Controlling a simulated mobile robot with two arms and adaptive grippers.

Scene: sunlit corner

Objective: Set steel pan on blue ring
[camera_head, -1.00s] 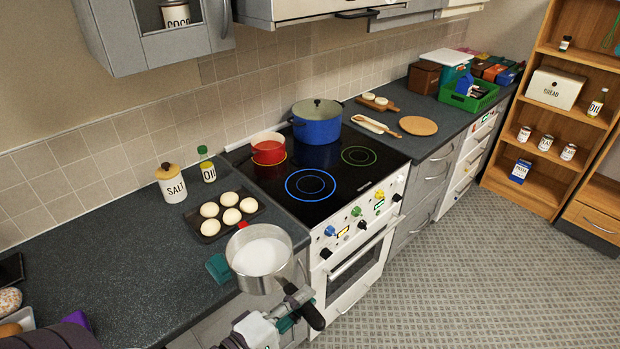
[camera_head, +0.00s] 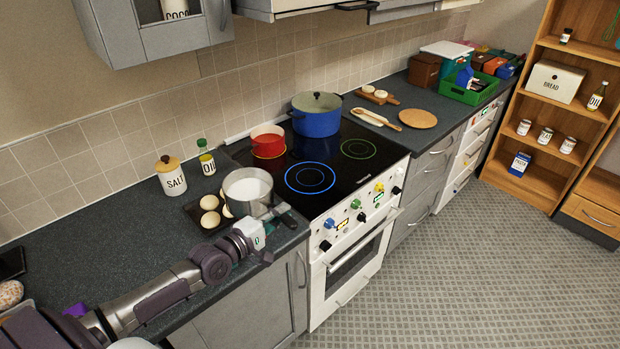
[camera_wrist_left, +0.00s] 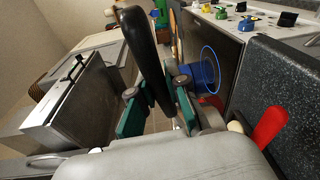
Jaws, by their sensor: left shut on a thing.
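The steel pan (camera_head: 247,186), with white contents, is held level at the right end of the left counter, left of the hob. My left gripper (camera_head: 280,214) is shut on its black handle, which stands between the teal finger pads in the left wrist view (camera_wrist_left: 157,95). The blue ring (camera_head: 310,178) is lit on the front left of the black hob, with nothing on it. It lies to the right of the pan and also shows in the wrist view (camera_wrist_left: 210,69). The gap beneath the pan is hard to judge. My right gripper is not in view.
A red pot (camera_head: 268,144) and a blue pot (camera_head: 317,118) stand at the back of the hob. The green ring (camera_head: 359,149) is free. A tray of buns (camera_head: 204,216) is partly hidden by the pan. Salt (camera_head: 171,180) and oil (camera_head: 206,162) stand behind it.

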